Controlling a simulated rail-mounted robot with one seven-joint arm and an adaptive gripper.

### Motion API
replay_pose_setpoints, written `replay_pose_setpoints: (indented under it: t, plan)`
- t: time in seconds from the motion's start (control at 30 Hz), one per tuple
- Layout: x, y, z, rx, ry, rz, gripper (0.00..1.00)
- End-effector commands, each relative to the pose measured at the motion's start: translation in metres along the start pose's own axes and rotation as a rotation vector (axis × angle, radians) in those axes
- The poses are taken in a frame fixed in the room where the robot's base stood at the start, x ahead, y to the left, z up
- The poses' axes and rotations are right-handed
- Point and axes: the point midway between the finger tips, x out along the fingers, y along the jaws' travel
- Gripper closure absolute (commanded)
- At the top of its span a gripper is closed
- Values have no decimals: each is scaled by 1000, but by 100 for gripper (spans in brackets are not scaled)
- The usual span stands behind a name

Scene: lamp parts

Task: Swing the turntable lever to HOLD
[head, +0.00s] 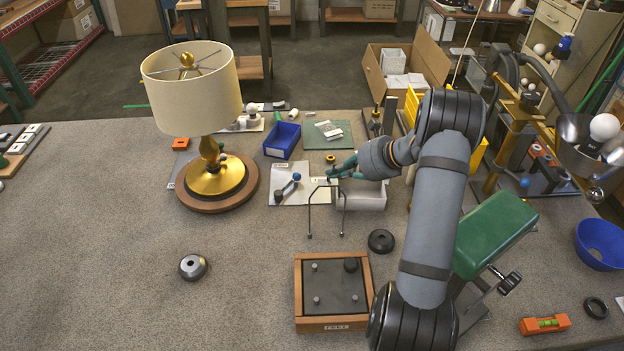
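A dark lever with a blue ball knob (289,187) sits on a pale plate (287,201) in the middle of the bench. Its knob points up and to the right; any HOLD marking is too small to read. A lamp with a cream shade and brass base (215,178) stands upright on a round wooden turntable (249,196), left of the plate. My gripper (334,173), with teal fingers, is over the right part of the plate, to the right of the knob and apart from it in the picture. Whether its fingers are open or shut is not clear.
A thin dark wire frame (310,215) stands just below my gripper. A grey-white bin (363,198) is to its right and a blue bin (282,140) behind the lever. A wooden-framed tray (333,323) is in front. The bench front left is mostly clear.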

Motion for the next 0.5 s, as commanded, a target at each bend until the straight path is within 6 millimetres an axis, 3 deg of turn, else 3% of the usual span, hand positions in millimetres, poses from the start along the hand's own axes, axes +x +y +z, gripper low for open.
replay_pose_setpoints:
  t: [0.27, 0.5]
  plan:
    - [3, 1, 0, -5, 0, 3, 100]
    - [34, 2, 1, -7, 1, 6, 100]
